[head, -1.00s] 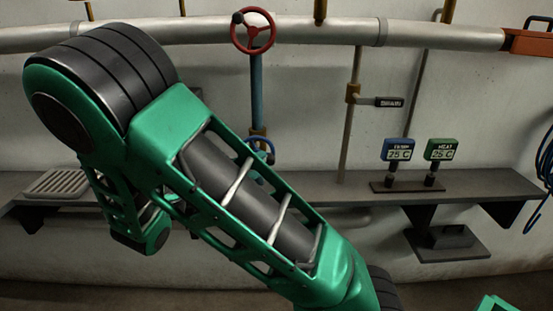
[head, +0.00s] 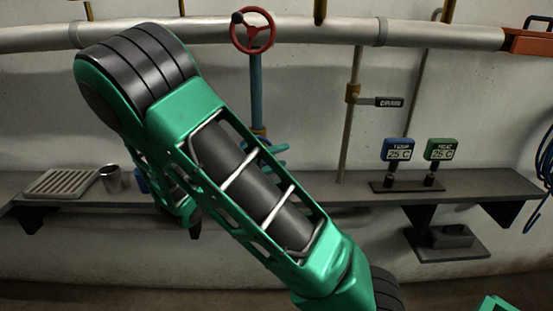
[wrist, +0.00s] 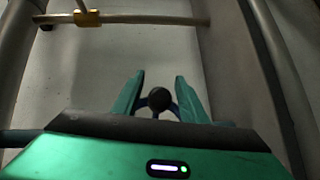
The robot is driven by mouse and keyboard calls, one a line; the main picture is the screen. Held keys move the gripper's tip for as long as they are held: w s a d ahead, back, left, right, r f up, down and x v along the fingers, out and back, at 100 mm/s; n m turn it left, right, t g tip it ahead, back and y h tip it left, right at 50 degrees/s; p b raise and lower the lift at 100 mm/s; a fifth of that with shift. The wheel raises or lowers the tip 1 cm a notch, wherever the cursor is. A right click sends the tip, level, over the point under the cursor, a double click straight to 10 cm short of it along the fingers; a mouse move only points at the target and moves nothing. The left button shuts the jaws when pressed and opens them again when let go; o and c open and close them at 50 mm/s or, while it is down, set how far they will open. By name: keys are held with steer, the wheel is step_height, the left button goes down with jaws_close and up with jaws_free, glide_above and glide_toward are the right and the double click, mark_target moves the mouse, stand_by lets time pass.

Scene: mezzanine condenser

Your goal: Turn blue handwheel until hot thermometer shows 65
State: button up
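The blue handwheel is mostly hidden; in the wrist view a dark round knob (wrist: 159,98) with bits of blue rim (wrist: 173,108) lies between my fingers. My gripper (wrist: 158,82) is open, one finger on each side of the knob; I cannot tell whether they touch it. In the head view my arm covers most of my gripper (head: 277,152), near the lower end of the blue pipe (head: 256,90). Two thermometers stand on the shelf: a blue one (head: 398,150) and a green one (head: 439,150), both reading 25 C.
A red handwheel (head: 254,31) sits above on the large wall pipe (head: 330,31). A lever valve (head: 385,101) is on a thin pipe. The shelf (head: 480,184) holds a slatted tray (head: 62,183) and a metal cup (head: 111,178). Blue cable (head: 546,160) hangs right.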

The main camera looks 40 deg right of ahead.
jaws_close()
steer(key=shift+r+n+h, duration=0.9)
steer(key=shift+n+h, duration=0.2)
jaws_free()
steer(key=shift+a, duration=0.1)
steer(key=s+a, duration=0.1)
steer(key=a, duration=0.9)
steer(key=shift+s+a+f, duration=0.3)
steer(key=shift+f, duration=0.15)
